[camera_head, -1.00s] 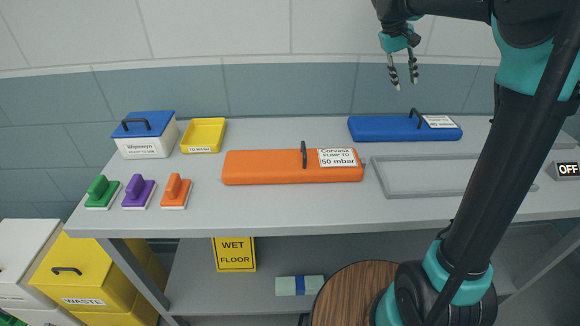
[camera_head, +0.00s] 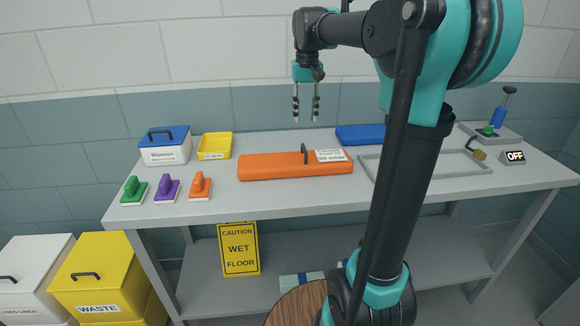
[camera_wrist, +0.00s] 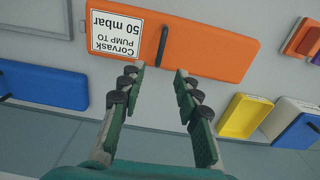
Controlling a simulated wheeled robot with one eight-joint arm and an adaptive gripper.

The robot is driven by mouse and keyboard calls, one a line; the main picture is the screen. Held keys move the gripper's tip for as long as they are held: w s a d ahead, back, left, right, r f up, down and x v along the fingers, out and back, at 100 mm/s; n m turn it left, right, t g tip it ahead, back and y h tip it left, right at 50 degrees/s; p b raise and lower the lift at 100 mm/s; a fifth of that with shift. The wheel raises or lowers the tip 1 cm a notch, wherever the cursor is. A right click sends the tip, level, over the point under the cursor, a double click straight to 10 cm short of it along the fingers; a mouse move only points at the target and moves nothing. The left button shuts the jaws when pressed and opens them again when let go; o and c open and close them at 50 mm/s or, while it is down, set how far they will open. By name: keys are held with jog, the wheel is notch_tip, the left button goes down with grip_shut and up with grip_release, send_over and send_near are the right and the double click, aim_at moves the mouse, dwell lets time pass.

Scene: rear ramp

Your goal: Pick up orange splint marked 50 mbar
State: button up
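The orange splint (camera_head: 270,167) lies flat on the grey table, with a dark upright handle (camera_head: 304,153) near its middle and a white label at its right. In the wrist view the splint (camera_wrist: 205,48) shows its label upside down, reading "Corvask PUMP TO 50 mbar", and its dark handle (camera_wrist: 163,44). My gripper (camera_head: 305,119) hangs above the splint, pointing down, apart from it. In the wrist view my gripper (camera_wrist: 157,72) has its fingers spread with nothing between them. The handle lies just beyond the fingertips there.
A blue splint (camera_head: 360,134) lies behind, partly hidden by my arm. A grey tray (camera_head: 480,170) is right of the orange splint. A blue-lidded box (camera_head: 165,155), a yellow tray (camera_head: 215,155) and green, purple and orange handled blocks (camera_head: 200,190) stand left. An "OFF" sign (camera_head: 515,157) is far right.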

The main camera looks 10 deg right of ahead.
aim_at(304, 147)
notch_tip(304, 147, down, 7)
jog(key=shift+d+f, duration=0.1)
jog(key=shift+s+f, duration=0.2)
jog(key=shift+f, duration=2.4)
jog(key=shift+c, duration=0.6)
grip_shut()
